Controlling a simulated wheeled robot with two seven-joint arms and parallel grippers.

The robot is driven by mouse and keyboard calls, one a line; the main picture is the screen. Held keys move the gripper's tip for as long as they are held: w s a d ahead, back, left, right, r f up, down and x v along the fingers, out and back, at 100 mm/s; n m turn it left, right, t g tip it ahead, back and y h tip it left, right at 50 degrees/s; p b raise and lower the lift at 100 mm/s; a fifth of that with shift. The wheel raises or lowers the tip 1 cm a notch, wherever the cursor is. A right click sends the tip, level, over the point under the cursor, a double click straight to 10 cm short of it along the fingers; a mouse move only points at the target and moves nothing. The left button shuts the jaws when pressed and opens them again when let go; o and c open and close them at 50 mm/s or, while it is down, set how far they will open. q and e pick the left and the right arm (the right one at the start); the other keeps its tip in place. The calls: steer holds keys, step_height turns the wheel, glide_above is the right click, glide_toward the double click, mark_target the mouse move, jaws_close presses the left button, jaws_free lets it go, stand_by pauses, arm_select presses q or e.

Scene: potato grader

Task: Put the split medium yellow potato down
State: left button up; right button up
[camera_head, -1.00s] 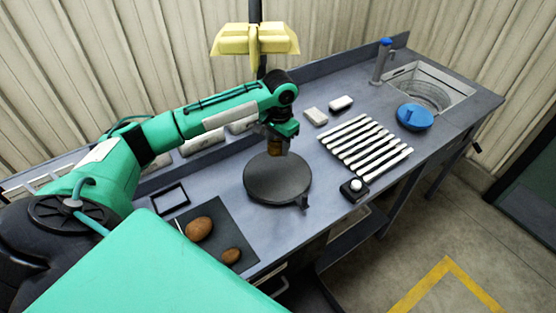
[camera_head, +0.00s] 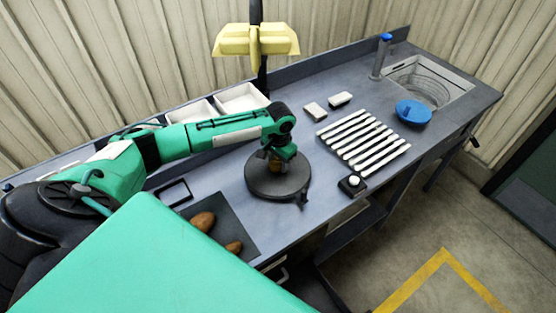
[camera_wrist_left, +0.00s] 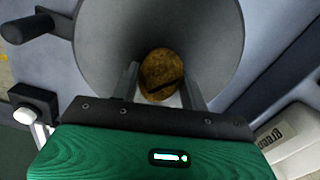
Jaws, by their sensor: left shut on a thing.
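The split medium yellow potato (camera_wrist_left: 161,74) is brownish yellow with a dark split, seen in the left wrist view between the two fingers. My left gripper (camera_wrist_left: 163,88) is shut on it. In the head view the left gripper (camera_head: 276,165) is over the dark round turntable-like disc (camera_head: 265,188), low and close to its surface. I cannot tell whether the potato touches the disc. My right gripper is not in view.
Two brown potatoes, a larger one (camera_head: 203,220) and a smaller one (camera_head: 234,247), lie on a dark mat (camera_head: 240,228). White trays (camera_head: 240,97) stand behind the arm. A slatted white rack (camera_head: 362,142), a blue lid (camera_head: 413,112) and a sink (camera_head: 428,85) are to the right.

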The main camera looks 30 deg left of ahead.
mark_target(279, 161)
arm_select(q)
steer(key=o, duration=1)
steer(key=shift+f, duration=0.1)
step_height(279, 161, up, 7)
steer(key=shift+d+r+b, duration=0.1)
steer(key=shift+d+b, duration=0.05)
steer(key=shift+b, duration=1.1)
steer(key=shift+r, duration=0.3)
steer(key=shift+f, duration=0.1)
